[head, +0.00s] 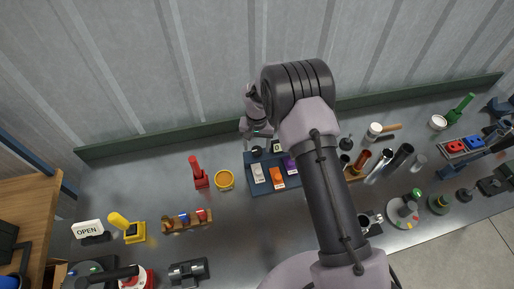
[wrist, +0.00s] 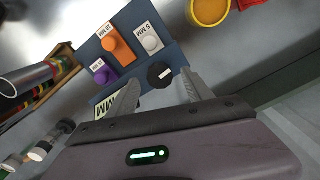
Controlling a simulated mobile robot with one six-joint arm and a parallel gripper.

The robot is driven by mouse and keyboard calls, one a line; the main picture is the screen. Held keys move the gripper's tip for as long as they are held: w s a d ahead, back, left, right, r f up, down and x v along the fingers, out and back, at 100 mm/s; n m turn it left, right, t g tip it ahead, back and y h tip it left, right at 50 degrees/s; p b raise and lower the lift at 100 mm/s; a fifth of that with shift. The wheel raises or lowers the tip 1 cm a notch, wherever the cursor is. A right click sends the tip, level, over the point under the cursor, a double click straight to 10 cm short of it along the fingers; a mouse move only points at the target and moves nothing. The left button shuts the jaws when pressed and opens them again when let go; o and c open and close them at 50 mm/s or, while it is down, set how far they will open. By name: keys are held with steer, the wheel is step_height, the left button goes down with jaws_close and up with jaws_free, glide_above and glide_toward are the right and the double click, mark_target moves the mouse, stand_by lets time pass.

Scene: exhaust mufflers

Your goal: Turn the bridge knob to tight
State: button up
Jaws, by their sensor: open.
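A black round knob (wrist: 160,75) with a white pointer mark sits on a blue panel (wrist: 122,72) in the wrist view. I take it as the bridge knob; no tight mark can be read. In the head view the knob (head: 257,151) is at the back edge of the panel (head: 262,187). My gripper (wrist: 170,88) is open, its fingertips close to the knob with nothing held. Whether the fingers touch it cannot be told. In the head view my gripper (head: 256,133) is above the panel's back edge, partly hidden by my arm.
The panel also carries an orange block (wrist: 116,45), a white block (wrist: 151,43) and a purple block (wrist: 102,76), with labels. A yellow tub (head: 224,180) and a red upright tool (head: 198,173) stand left of it. Metal tubes (head: 379,164) stand to the right.

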steer(key=shift+f, duration=0.85)
jaws_close()
steer(key=shift+f+m+b, duration=0.25)
steer(key=shift+m+b, duration=0.25)
steer(key=shift+b, duration=0.4)
steer(key=shift+r+m, duration=0.3)
jaws_free()
steer(key=shift+r, duration=0.1)
